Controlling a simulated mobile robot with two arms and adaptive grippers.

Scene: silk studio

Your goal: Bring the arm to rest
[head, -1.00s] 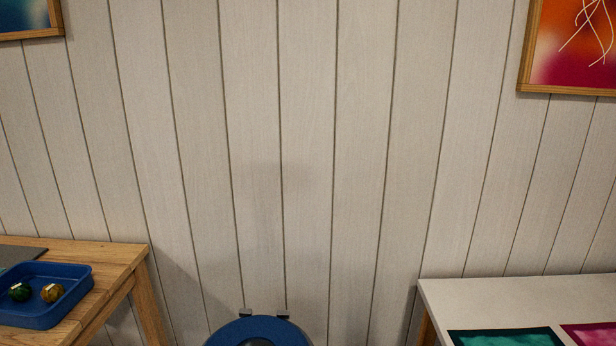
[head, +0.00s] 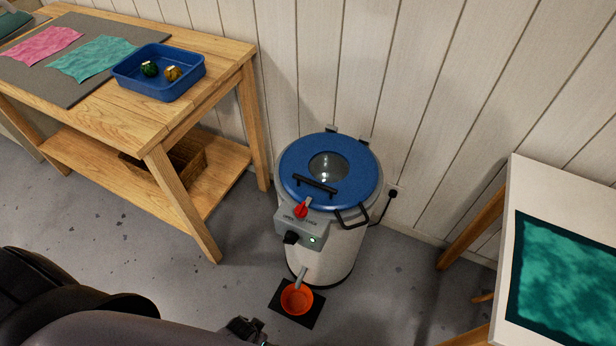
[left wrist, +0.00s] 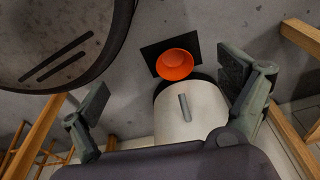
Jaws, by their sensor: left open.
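My left arm comes in along the bottom left of the head view, and part of my left gripper (head: 245,330) shows at the bottom edge. In the left wrist view my left gripper (left wrist: 168,98) is open, its two fingers wide apart with nothing between them held. Beyond the fingers that view shows an orange bowl (left wrist: 174,65) on a black mat (left wrist: 152,52) and the pale body of a steamer pot (left wrist: 190,120). My right gripper is in neither view.
The pot's blue lid (head: 300,165) is shut, beside the wall. A wooden workbench (head: 215,45) with a blue tray (head: 160,92) holding two small balls stands left. A white table (head: 545,180) with a teal cloth (head: 565,275) stands right.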

